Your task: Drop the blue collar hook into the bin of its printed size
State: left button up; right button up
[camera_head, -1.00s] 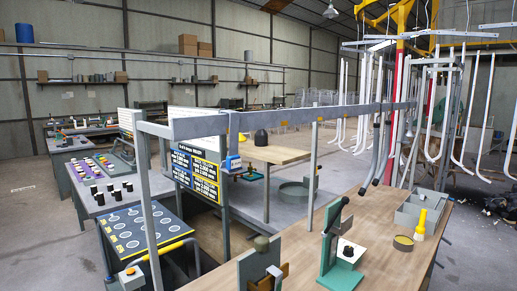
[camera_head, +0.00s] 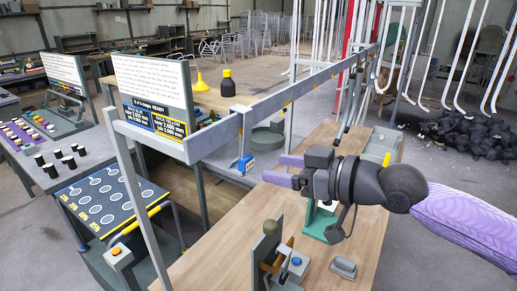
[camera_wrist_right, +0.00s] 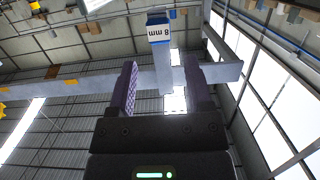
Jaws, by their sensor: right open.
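The blue collar hook (camera_head: 246,164) hangs from the grey rail, left of my right gripper in the head view. In the right wrist view its blue collar (camera_wrist_right: 158,18) carries a white label that seems to read 8 mm. My right gripper (camera_head: 279,170) is open and empty, its purple fingers pointing left toward the hook with a gap between. In the wrist view the gripper (camera_wrist_right: 160,65) has its fingers apart, and the collar shows beyond the fingertips, between their lines. I cannot make out the size bins clearly. My left gripper is not in view.
The grey rail (camera_head: 290,95) crosses above the wooden bench (camera_head: 215,262). A blue board with several ringed circles (camera_head: 110,200) stands at left, behind a yellow bar. Signs (camera_head: 152,85) stand behind.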

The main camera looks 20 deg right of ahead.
aim_at(250, 163)
jog(key=p+x, duration=0.2)
jog(key=x, duration=0.4)
jog(key=shift+w+a+f, duration=0.15)
jog(key=shift+w, duration=0.1)
jog(key=shift+c, duration=1.1)
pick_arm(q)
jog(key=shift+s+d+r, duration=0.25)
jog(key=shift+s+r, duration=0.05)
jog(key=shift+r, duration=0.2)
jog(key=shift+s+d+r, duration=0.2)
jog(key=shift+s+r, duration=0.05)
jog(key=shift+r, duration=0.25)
pick_arm(e)
grip_shut()
